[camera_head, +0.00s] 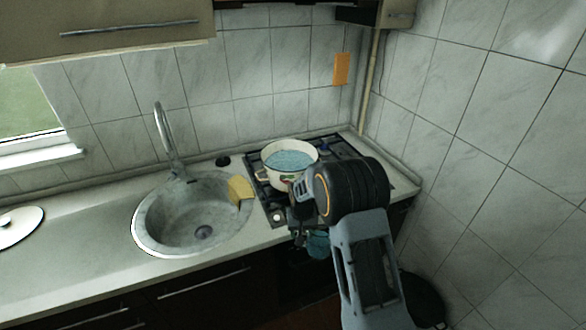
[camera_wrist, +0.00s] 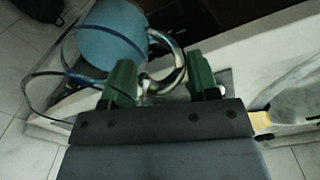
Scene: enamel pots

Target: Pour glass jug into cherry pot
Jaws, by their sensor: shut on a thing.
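The cherry pot (camera_head: 288,178) is a cream enamel pot with light blue contents. It stands on the stove in the head view, with red and green marks low on its side. The glass jug (camera_head: 318,244) shows as a blue-teal shape below the counter's front edge, partly hidden by my arm. In the wrist view the jug (camera_wrist: 105,38) is clear glass with blue contents and a curved handle. My gripper (camera_wrist: 162,80) is shut on the handle between its green fingers. In the head view my gripper (camera_head: 299,236) is in front of the stove, lower than the pot.
A sink (camera_head: 190,225) with a tap (camera_head: 165,140) lies left of the stove (camera_head: 262,200). A yellow sponge (camera_head: 240,188) sits at the sink's right edge. A white lid (camera_head: 18,226) lies far left. A tiled wall closes the right side.

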